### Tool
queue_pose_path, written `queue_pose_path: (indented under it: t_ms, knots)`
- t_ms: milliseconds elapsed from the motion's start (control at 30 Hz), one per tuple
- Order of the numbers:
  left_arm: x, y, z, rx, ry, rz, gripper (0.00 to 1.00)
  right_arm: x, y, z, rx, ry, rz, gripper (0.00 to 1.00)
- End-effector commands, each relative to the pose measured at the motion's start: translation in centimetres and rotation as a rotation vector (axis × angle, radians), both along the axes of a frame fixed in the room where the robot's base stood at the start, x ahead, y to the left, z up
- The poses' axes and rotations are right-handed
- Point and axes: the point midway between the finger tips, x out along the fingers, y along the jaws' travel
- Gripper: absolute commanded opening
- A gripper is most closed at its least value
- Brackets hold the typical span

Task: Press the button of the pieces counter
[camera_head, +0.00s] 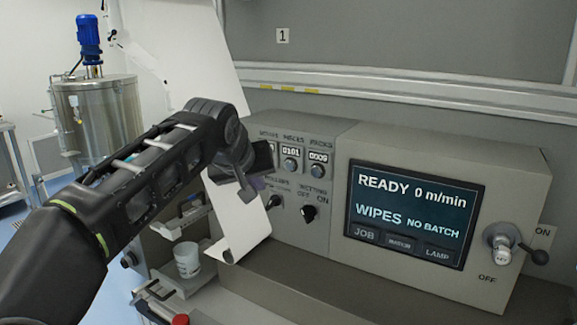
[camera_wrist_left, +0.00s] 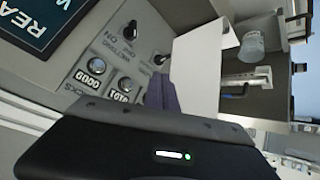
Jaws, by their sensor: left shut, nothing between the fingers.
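The pieces counter (camera_head: 290,153) is the middle of three small counters on the grey panel and reads 0101. Its round button (camera_head: 290,165) sits just below the digits. In the left wrist view the counter (camera_wrist_left: 121,97) appears upside down, with its button (camera_wrist_left: 127,84) beside it. My left gripper (camera_head: 256,183) is shut and empty, left of and below this button in the head view. It partly covers the left counter. Its purplish fingers also show in the left wrist view (camera_wrist_left: 163,95), apart from the button in the picture; I cannot tell the depth gap. My right gripper is out of view.
The packs counter (camera_head: 318,157) reads 0009, close on the right. Black knobs (camera_head: 309,213) stick out below. A screen (camera_head: 414,214) showing READY and an ON/OFF lever (camera_head: 502,243) stand to the right. A white web (camera_head: 240,225) hangs behind my gripper, near a white cup (camera_head: 187,260).

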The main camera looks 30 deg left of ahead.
Motion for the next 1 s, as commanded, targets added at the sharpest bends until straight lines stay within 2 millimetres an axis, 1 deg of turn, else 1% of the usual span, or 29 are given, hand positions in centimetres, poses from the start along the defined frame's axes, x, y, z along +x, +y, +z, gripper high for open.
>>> queue_pose_path:
  t_ms: [167,633,800,1000]
  knots:
    - [1.3,0.0,0.2,0.0,0.003,-0.001,0.0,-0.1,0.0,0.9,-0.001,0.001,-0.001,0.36]
    - [7.2,0.1,0.2,-0.002,0.002,-0.001,0.0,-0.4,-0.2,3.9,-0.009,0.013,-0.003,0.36]
    - [8.3,0.2,0.1,0.0,0.001,-0.001,0.0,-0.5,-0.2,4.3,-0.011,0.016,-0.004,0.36]
    - [8.5,0.2,0.0,0.0,0.0,0.0,0.0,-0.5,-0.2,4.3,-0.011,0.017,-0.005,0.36]
